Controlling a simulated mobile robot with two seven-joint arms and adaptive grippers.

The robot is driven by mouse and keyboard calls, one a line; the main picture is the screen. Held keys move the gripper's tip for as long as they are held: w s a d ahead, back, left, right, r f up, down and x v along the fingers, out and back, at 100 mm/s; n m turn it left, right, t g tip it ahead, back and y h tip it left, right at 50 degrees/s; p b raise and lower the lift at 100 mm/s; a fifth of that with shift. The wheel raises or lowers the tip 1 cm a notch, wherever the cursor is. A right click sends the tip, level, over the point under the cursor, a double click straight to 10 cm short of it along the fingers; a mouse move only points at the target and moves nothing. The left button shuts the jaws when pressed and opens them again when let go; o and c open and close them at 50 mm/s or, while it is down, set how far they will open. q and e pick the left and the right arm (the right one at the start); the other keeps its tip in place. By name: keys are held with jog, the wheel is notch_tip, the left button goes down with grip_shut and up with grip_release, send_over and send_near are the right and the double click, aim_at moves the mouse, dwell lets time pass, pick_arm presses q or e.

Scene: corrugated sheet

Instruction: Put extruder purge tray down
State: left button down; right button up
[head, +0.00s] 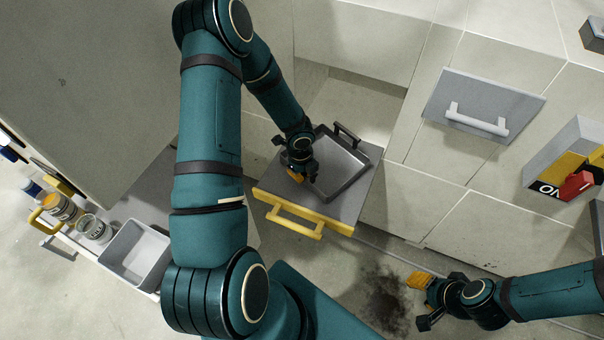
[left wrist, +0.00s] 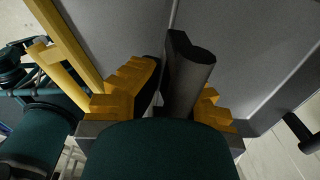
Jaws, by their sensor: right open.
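The extruder purge tray (head: 342,172) is a dark, shallow square pan. It lies on the grey top of a pulled-out drawer (head: 268,184) with a yellow front and handle. The tray has a dark handle (head: 346,133) at its far side and another at its near-left side. My left gripper (head: 303,175) is at the near-left handle. In the left wrist view, its yellow fingers stand on either side of that dark handle (left wrist: 191,80) and appear closed on it; the handle hides part of one finger. My right gripper (head: 425,297) is open and empty at lower right, away from the tray.
A grey drawer front (head: 482,103) with a white handle is at right, near a yellow-and-grey switch box (head: 570,160) with a red knob. A grey bin (head: 135,253) and several cans are at lower left. A dark stain (head: 385,300) marks the floor.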

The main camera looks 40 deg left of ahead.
pick_arm(q)
jog(key=c, duration=1.5)
grip_release()
jog(key=shift+c, duration=0.2)
jog(key=o, duration=0.4)
notch_tip(320, 180, up, 11)
jog(key=p, duration=0.4)
jog(key=s+d+f+n+h, duration=0.1)
jog(key=s+d+n, duration=0.2)
jog(key=d+n, duration=0.4)
jog(key=s+d+f+n+h, duration=0.1)
jog(key=s+d+f+n, duration=0.1)
jog(key=d+n, duration=0.5)
jog(key=s+d+f+n+t+h, duration=0.1)
jog(key=s+d+n, duration=0.3)
jog(key=d+n, duration=0.3)
jog(key=d, duration=0.3)
jog(key=shift+s+f+n+h, duration=0.3)
jog(key=shift+s+h, duration=0.1)
